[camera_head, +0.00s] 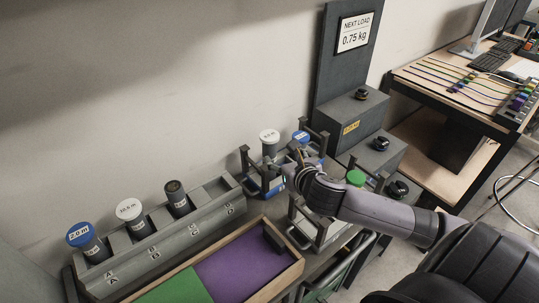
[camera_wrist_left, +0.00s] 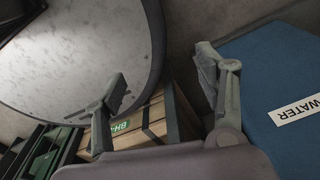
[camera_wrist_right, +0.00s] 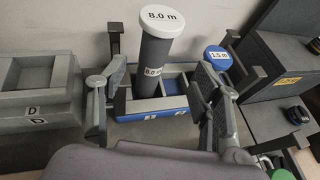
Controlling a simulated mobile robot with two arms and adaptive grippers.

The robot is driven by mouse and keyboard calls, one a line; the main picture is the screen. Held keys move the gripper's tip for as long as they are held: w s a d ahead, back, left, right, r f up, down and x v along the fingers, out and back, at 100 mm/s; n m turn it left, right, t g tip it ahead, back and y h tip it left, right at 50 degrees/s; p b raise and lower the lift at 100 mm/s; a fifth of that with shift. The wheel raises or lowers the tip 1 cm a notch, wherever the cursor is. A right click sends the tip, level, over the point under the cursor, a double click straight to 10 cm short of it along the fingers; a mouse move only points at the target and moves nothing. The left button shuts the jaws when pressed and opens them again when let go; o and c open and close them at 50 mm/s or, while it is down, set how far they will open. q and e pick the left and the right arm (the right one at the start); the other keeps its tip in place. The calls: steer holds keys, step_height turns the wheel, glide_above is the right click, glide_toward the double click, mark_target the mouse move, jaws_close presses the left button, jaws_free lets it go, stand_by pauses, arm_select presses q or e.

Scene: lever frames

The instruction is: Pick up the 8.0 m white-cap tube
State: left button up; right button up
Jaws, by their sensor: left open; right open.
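The 8.0 m white-cap tube (camera_wrist_right: 154,55) stands upright in a blue-and-grey holder (camera_wrist_right: 125,109) in the right wrist view. Its dark body and label face my camera. In the head view its white cap (camera_head: 269,136) shows left of my right gripper (camera_head: 299,163). In the right wrist view my right gripper (camera_wrist_right: 150,88) is open, one finger on each side of the tube in the picture; whether they touch it I cannot tell. My left gripper (camera_wrist_left: 161,78) is open and empty in the left wrist view, away from the tube.
A blue-cap 1.5 m tube (camera_wrist_right: 216,55) stands close by on the right. The grey rack (camera_head: 150,245) holds a 2.0 m blue-cap tube (camera_head: 80,235), another white-cap tube (camera_head: 129,209) and a dark tube (camera_head: 175,190); slot D looks empty. Dark weight boxes (camera_head: 350,115) stand behind.

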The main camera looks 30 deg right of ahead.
mark_target(272, 149)
steer(key=x, duration=0.5)
steer(key=shift+w+f, duration=0.1)
steer(key=shift+w, duration=0.1)
steer(key=shift+w+p, duration=0.35)
steer(key=x, duration=0.3)
steer(key=shift+w+a+p, duration=0.15)
steer(key=shift+w+p, duration=0.2)
steer(key=shift+w+f, duration=0.25)
steer(key=shift+w, duration=0.15)
arm_select(q)
steer(key=shift+w+r, duration=0.7)
steer(key=shift+r, duration=0.15)
arm_select(e)
steer(key=shift+c, duration=0.4)
steer(key=shift+r, duration=0.1)
jaws_close()
